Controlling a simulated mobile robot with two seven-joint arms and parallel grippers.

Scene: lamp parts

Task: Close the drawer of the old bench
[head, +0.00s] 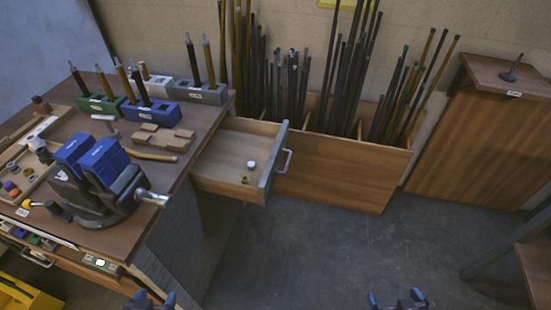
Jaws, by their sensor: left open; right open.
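The old bench (205,128) stands at the left with a wooden top. Its drawer (222,170) is pulled out to the right and stands open. The drawer has a grey front with a metal handle (286,162) on its outer face. A few small parts, one white and others yellowish, lie inside the drawer. My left gripper (150,298) is at the bottom edge, left of centre, open and well apart from the drawer. My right gripper (398,298) is at the bottom edge, right of centre, open, empty and far from the handle.
A blue vise (100,160) and tool holders crowd the bench top. A wooden bin (345,170) of long rods stands just behind the drawer. A wooden cabinet (480,150) is at the right. The grey floor (330,250) before the drawer is clear.

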